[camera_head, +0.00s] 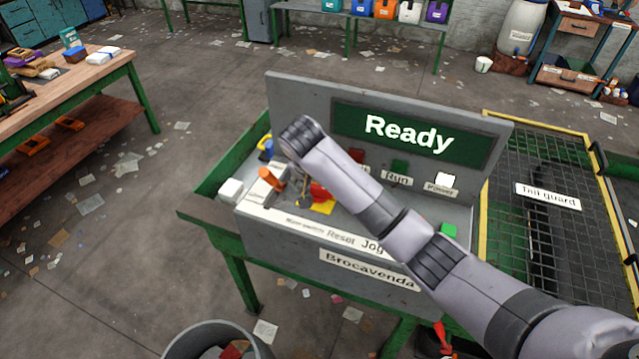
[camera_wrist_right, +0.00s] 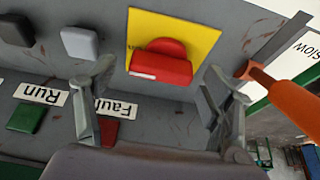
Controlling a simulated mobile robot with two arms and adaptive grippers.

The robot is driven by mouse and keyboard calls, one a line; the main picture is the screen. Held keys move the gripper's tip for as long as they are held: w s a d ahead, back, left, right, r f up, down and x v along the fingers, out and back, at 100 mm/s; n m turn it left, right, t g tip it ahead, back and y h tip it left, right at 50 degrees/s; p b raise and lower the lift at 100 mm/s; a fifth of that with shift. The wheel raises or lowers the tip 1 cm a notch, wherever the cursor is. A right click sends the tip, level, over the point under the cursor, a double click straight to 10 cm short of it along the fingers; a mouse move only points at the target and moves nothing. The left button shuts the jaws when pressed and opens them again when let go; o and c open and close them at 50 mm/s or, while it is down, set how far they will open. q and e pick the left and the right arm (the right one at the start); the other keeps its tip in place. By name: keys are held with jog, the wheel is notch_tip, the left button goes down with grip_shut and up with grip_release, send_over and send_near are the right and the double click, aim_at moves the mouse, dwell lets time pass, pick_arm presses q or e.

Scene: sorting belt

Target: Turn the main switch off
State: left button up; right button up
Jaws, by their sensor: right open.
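The main switch appears to be the red handle (camera_wrist_right: 160,66) on a yellow plate (camera_wrist_right: 203,30) in the right wrist view. In the head view, the red handle (camera_head: 319,192) and yellow plate (camera_head: 324,208) show partly behind my right arm. My right gripper (camera_wrist_right: 158,72) is open, its two fingers on either side of the red handle. Whether they touch it cannot be told. In the head view my right gripper (camera_head: 303,190) is mostly hidden below the wrist. My left gripper is not in view.
The grey console has a display (camera_head: 410,140) reading "Ready". An orange lever (camera_head: 270,178) stands close beside the switch; it also shows in the wrist view (camera_wrist_right: 285,95). A green button (camera_head: 448,230) is at the right. A caged area (camera_head: 530,230) lies beyond.

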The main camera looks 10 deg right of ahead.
jog(key=shift+f, duration=0.1)
jog(key=c, duration=1.2)
jog(key=shift+o, duration=0.2)
jog(key=shift+n, duration=0.4)
jog(key=n+y, duration=0.1)
jog(key=n, duration=0.2)
jog(key=shift+d+t, duration=0.15)
jog(key=shift+t, duration=0.25)
jog(key=n+y, duration=0.2)
jog(key=n, duration=0.3)
jog(key=shift+w+d, duration=0.1)
jog(key=shift+w, duration=0.05)
jog(key=n+y, duration=0.1)
jog(key=n, duration=0.1)
jog(key=n+y, duration=0.1)
jog(key=n, duration=0.2)
jog(key=shift+w+d+g, duration=0.1)
jog(key=shift+g, duration=0.2)
jog(key=shift+w+n+g+y, duration=0.1)
jog(key=shift+n+g+y, duration=0.45)
jog(key=shift+n, duration=1.45)
